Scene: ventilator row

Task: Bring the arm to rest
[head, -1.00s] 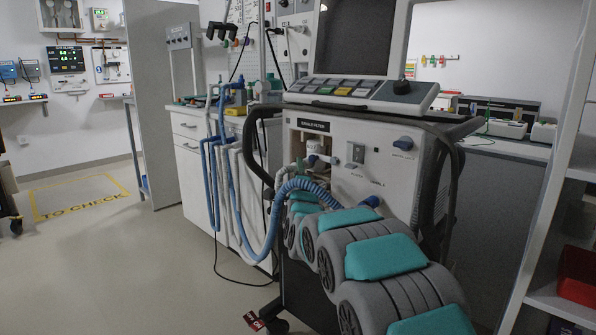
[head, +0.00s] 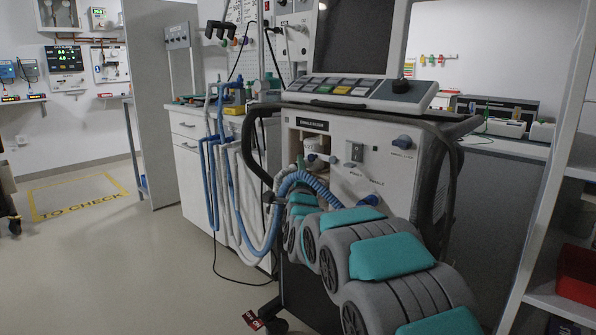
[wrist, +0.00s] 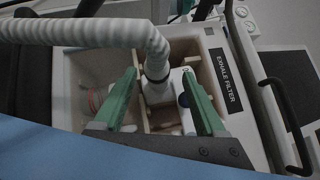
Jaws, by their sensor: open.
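My arm reaches to the ventilator (head: 385,165) in the head view, with its end at the open bay under the label "EXHALE FILTER" (wrist: 228,78). In the wrist view my gripper (wrist: 159,76) is open, its two green fingers reaching into the bay. Between and below the fingers is a white fitting (wrist: 158,92) joined to a pale corrugated hose (wrist: 95,32). I cannot tell whether either finger touches the fitting. In the head view the fingers are mostly hidden behind my arm and the blue hose (head: 310,181).
Blue and white hoses (head: 213,180) hang left of the ventilator, beside a white cabinet (head: 188,150). A shelf rack (head: 548,190) with a red bin (head: 576,272) stands close on the right. Open floor (head: 110,265) lies to the left, with a yellow "TO CHECK" marking (head: 82,212).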

